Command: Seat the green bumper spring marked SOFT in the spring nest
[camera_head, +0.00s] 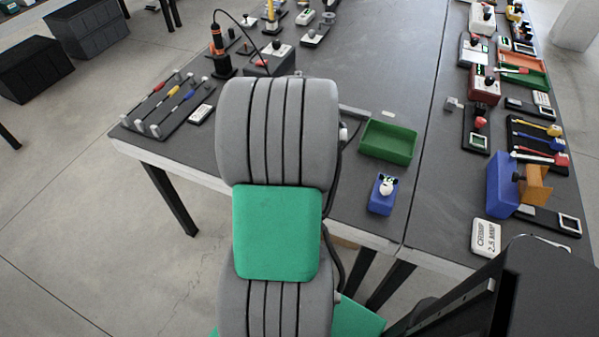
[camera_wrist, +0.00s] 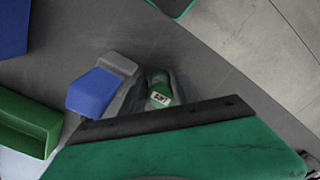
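In the wrist view, a small green piece with a white label (camera_wrist: 160,94) shows beyond the dark bar of my gripper, set among grey parts. The label is too small to read, but this may be the SOFT spring. My gripper (camera_wrist: 142,88) shows only in part there; whether its fingers close on the green piece is unclear. In the head view my own arm hides my gripper. A blue block with a white and black top (camera_head: 382,197) stands near the table's front edge, right of my arm. I cannot tell whether it is the spring nest.
A green tray (camera_head: 388,142) lies behind the blue block; a green box wall (camera_wrist: 28,122) shows at left in the wrist view. A blue shape (camera_wrist: 95,92) lies left of the labelled piece. Tools and boxes line the table's right side. Bare table (camera_head: 425,210) lies right of the blue block.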

